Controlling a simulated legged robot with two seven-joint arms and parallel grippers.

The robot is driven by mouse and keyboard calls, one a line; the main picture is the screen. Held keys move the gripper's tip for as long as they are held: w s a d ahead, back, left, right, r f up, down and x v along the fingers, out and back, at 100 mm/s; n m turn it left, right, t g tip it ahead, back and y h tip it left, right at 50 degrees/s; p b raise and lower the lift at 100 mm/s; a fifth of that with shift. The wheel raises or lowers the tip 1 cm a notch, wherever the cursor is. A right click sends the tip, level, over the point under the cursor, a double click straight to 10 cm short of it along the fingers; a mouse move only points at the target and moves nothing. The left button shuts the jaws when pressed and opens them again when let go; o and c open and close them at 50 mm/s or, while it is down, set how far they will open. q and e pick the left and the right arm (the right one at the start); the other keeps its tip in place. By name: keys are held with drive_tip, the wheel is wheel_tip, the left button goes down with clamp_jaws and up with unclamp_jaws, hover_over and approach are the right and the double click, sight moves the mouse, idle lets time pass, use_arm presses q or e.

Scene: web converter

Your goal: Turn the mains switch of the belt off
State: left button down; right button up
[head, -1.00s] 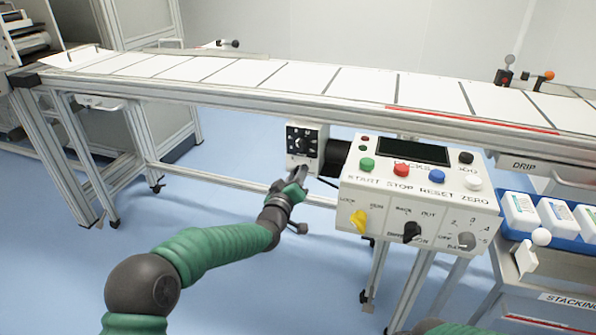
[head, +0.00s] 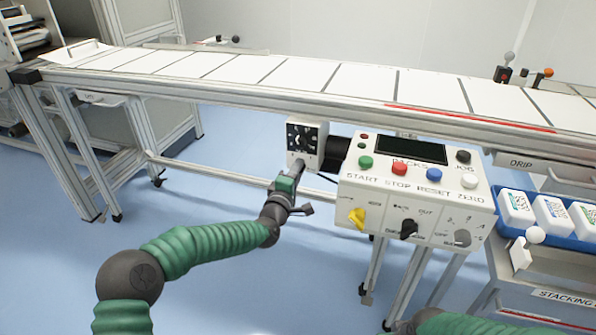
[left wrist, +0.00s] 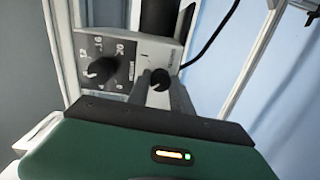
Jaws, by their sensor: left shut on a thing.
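The belt's small control box (head: 305,145) hangs under the belt's front rail, with a black dial on its face. The left wrist view shows this dial (left wrist: 100,68) and, to its right on the lower part of the box, a small round black switch knob (left wrist: 160,79). The knob's exact setting is hard to read. My right gripper is out of view.
The operator panel (head: 415,185) stands just right of the box, with coloured buttons and a yellow knob (head: 357,217). The belt (head: 300,78) runs above. A dark cable hangs by the box.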

use_arm(q)
drive_tip(key=shift+a+f+n, duration=0.2)
drive_tip(key=shift+f+n, duration=0.1)
drive_tip(key=shift+n, duration=0.1)
drive_tip(key=c, duration=1.1)
unclamp_jaws()
drive_tip(key=shift+c, duration=0.2)
drive_tip(key=shift+r, duration=0.1)
drive_tip(key=shift+r, duration=0.1)
drive_tip(key=p+v, duration=0.6)
drive_tip(key=v, duration=1)
drive_tip(key=shift+s, duration=0.4)
drive_tip(key=shift+a, duration=0.1)
